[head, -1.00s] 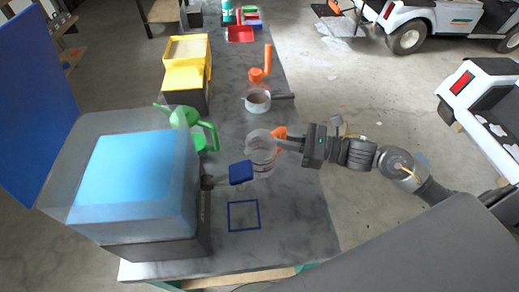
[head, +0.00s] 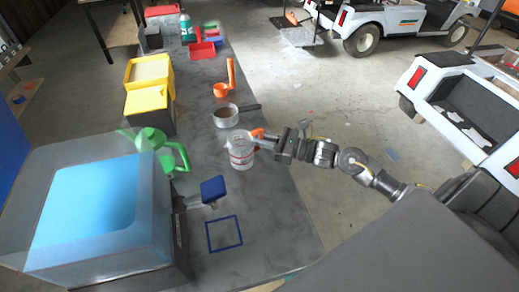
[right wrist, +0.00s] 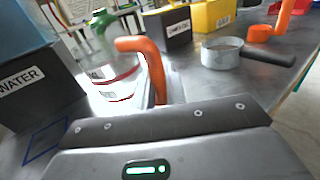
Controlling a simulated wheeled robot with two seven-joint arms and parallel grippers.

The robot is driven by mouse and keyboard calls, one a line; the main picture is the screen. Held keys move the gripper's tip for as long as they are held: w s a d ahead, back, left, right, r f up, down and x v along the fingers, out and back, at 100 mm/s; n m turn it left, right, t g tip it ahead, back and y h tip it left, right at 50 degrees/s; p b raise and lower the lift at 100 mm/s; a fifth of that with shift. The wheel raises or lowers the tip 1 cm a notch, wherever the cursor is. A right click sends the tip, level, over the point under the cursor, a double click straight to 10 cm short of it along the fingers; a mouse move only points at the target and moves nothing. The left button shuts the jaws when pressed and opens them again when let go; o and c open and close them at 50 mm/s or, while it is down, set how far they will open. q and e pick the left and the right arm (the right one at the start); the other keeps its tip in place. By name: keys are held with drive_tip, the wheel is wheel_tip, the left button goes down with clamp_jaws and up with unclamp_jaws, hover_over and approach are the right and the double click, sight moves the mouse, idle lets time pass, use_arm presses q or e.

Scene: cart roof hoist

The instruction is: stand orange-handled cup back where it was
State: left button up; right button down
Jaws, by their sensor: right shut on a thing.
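The orange-handled cup (head: 241,155) is a clear measuring cup with red markings, over the grey bench between the saucepan and the blue paddle. It also shows in the right wrist view (right wrist: 112,82), roughly upright, its lower part partly hidden. My right gripper (head: 272,141) is shut on its orange handle (right wrist: 150,62) from the right side. I cannot tell whether the cup's base touches the bench. A blue square outline (head: 224,233) is marked on the bench nearer to me, and is empty. My left gripper is not in view.
The blue water tank (head: 90,210), with a blue paddle (head: 213,190), stands on the left. A green watering can (head: 155,143) is beside it. A saucepan (head: 225,116) and an orange scoop (head: 222,90) lie beyond the cup. Yellow-topped bins (head: 150,100) stand back left.

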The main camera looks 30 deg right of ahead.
drive_tip(key=shift+f, duration=0.25)
wheel_tip(320, 180, down, 3)
drive_tip(key=shift+f, duration=0.1)
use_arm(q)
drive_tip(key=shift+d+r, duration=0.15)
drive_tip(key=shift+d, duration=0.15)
use_arm(e)
drive_tip(key=shift+f, duration=0.1)
drive_tip(key=shift+f, duration=0.15)
drive_tip(key=c, duration=1.4)
unclamp_jaws()
drive_tip(key=shift+c, duration=0.2)
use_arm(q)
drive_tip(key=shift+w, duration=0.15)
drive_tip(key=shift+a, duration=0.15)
